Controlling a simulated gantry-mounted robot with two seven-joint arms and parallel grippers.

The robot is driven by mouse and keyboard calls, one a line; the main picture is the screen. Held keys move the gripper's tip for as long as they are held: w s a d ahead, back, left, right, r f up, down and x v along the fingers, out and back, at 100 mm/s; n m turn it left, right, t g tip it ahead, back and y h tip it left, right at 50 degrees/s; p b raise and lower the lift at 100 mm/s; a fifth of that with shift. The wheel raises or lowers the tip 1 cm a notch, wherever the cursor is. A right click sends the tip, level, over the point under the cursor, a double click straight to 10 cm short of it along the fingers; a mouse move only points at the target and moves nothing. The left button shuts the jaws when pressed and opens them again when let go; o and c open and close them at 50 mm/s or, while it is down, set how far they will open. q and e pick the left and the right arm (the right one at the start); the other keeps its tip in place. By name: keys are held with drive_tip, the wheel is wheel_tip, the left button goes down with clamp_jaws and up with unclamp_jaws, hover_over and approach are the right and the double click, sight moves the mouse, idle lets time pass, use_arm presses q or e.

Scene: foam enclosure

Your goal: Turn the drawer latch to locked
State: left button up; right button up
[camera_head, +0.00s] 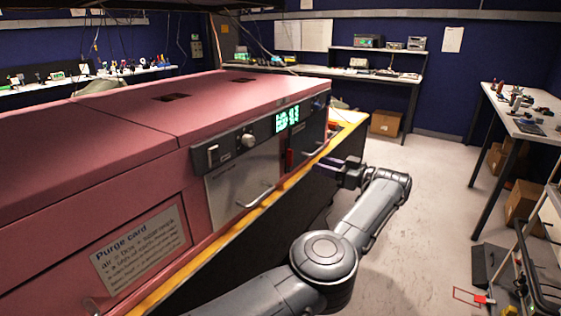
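A pink machine (90,148) fills the left half of the view. Its front has a dark panel with a green lit display (288,119), and a drawer front with a bar handle (314,150) at the right end. A small red part (290,158) beside that drawer may be the latch; its setting is too small to tell. My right gripper is out of view.
A yellow-edged ledge (225,241) runs along the machine's front, below a silver door (243,187) with a handle. A plate reading "Purge card" (140,250) is at lower left. Open floor (420,230) lies right of my arm, with a side table (520,120) beyond.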

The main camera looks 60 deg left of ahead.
sight(292, 156)
use_arm(q)
drive_tip(key=b+x, duration=0.3)
drive_tip(key=x, duration=0.5)
drive_tip(key=shift+f, duration=0.1)
drive_tip(key=shift+x, duration=0.8)
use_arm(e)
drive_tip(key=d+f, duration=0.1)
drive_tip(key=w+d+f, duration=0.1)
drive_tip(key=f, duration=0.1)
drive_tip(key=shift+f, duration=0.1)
use_arm(q)
clamp_jaws()
